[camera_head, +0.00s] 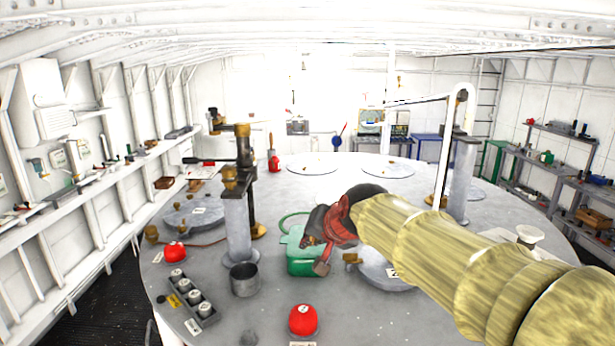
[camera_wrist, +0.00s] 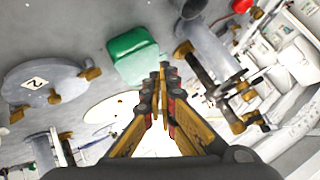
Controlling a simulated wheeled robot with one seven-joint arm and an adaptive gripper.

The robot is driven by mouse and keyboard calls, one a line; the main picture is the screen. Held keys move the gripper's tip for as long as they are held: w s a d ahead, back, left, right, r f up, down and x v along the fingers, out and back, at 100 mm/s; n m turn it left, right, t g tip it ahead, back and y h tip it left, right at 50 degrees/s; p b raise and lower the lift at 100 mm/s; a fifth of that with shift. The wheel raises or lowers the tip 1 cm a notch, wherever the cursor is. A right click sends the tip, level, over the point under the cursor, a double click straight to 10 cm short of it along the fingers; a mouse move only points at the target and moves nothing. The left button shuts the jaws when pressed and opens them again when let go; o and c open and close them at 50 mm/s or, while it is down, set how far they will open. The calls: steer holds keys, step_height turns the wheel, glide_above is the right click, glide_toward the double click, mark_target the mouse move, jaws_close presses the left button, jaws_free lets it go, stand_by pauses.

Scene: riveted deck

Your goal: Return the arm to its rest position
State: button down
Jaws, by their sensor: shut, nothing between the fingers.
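My arm reaches in from the right edge of the head view, in yellowish ribbed sections. My gripper (camera_head: 321,267), red and dark, hangs at its end above the round grey deck, pointing down and toward the camera. In the wrist view my gripper (camera_wrist: 163,72) has its fingers together with nothing between them. A green container (camera_head: 305,262) stands on the deck behind and beside the gripper in the head view. It also shows in the wrist view (camera_wrist: 132,50), just beyond the fingertips. I cannot tell the exact gap between them.
A grey post with a dark valve (camera_head: 238,215) stands left of the gripper. A metal cup (camera_head: 244,280), a red object (camera_head: 303,320) and a tray of grey cylinders (camera_head: 195,300) are nearer. A round numbered hatch (camera_wrist: 50,88) lies on the deck. Wall shelves line both sides.

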steer(key=s+d+f+n+g+h, duration=0.1)
steer(key=s+d+f, duration=0.45)
steer(key=s, duration=0.55)
steer(key=s+d+f+n+g+h, duration=0.15)
steer(key=s+d+f, duration=0.25)
steer(key=s+d, duration=0.55)
steer(key=s+d+f+g+h, duration=0.15)
steer(key=s+d+f, duration=0.3)
steer(key=s, duration=0.95)
step_height(320, 180, down, 25)
steer(key=a+b, duration=0.1)
steer(key=b, duration=2.3)
steer(key=shift+w+r, duration=0.15)
steer(key=shift+w, duration=0.1)
